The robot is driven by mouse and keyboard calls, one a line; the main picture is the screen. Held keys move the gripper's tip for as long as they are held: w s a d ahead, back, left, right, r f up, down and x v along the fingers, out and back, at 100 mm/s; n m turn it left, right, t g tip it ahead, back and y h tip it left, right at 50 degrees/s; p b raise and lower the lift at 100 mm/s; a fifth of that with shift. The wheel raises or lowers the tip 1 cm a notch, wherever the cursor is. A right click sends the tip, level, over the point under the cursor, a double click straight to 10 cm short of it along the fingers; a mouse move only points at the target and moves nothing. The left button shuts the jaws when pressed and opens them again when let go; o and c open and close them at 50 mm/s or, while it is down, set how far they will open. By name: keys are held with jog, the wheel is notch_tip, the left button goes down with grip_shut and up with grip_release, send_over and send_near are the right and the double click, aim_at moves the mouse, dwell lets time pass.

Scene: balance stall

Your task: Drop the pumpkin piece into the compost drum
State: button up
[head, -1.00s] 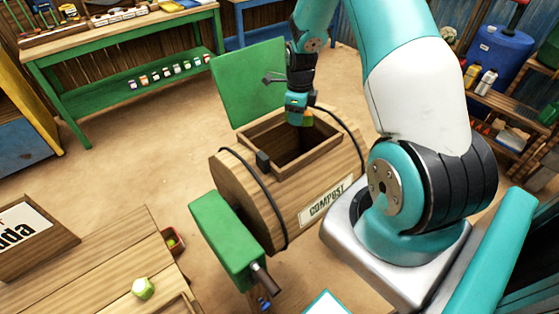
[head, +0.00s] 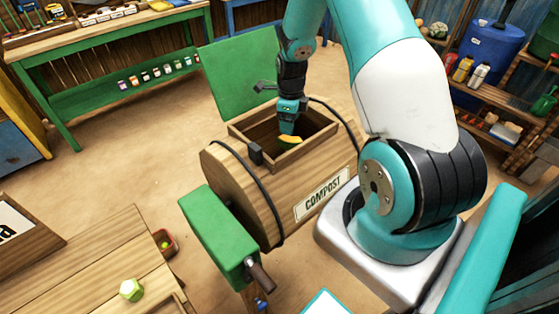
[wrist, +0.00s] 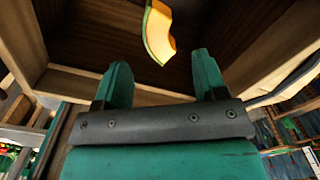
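The compost drum (head: 235,190) is a wooden barrel lying on its side, marked COMPOST, with its green lid (head: 245,80) swung up at the back and its square hatch open. My gripper (head: 287,130) points down into the hatch. In the wrist view my gripper (wrist: 161,70) is open, its two teal fingers spread. The pumpkin piece (wrist: 158,35), a curved orange wedge with a green rind, is beyond the fingertips and apart from them, against the dark drum inside. In the head view the pumpkin piece (head: 290,140) shows just below the gripper, within the hatch opening.
A wooden hatch frame (wrist: 85,85) surrounds the gripper. A green box with a crank (head: 220,235) is on the drum's near end. A wooden table (head: 90,260) with a green nut-shaped item (head: 131,290) stands at the lower left. A green workbench (head: 110,45) is behind.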

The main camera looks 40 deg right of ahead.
notch_tip(320, 180, up, 18)
jog(key=b, duration=0.3)
jog(key=shift+f, duration=0.25)
dwell(0.4)
jog(key=s+a+r+n+t+y, duration=0.1)
jog(key=s+a+r+n, duration=0.15)
jog(key=a+n, duration=0.7)
jog(key=s+a+r+n+y, duration=0.1)
jog(key=s+a+r+n, duration=0.15)
jog(key=a+n, duration=0.7)
jog(key=s+a+n+g+y, duration=0.1)
jog(key=s+a+n+y, duration=0.1)
jog(key=s+a+n, duration=1.3)
jog(key=s+r+n, duration=0.1)
jog(key=n, duration=0.2)
jog(key=shift+s, duration=0.25)
